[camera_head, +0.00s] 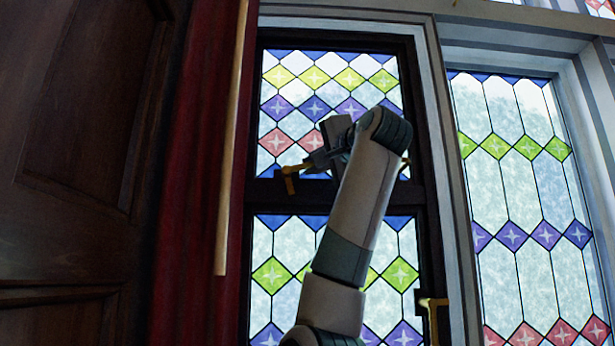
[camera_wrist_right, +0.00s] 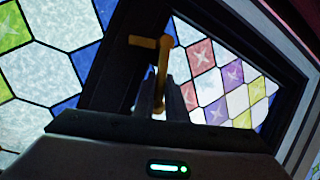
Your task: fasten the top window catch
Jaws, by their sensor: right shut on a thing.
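The top window catch (camera_head: 290,176) is brass and sits on the dark crossbar between the upper and lower leaded panes. Its bar lies roughly level along the crossbar, with a short stub hanging down at its left end. My right gripper (camera_head: 317,163) is at this bar, just right of the stub. In the right wrist view the gripper's fingers (camera_wrist_right: 168,98) are shut around the brass catch (camera_wrist_right: 162,64). My forearm hides the crossbar's middle. My left gripper is not in view.
Another brass catch (camera_head: 433,308) is on the frame at lower right. A red curtain (camera_head: 193,170) and a pale hanging rod (camera_head: 232,150) are left of the window, beside dark wood panelling (camera_head: 85,110). A second leaded window (camera_head: 520,190) stands to the right.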

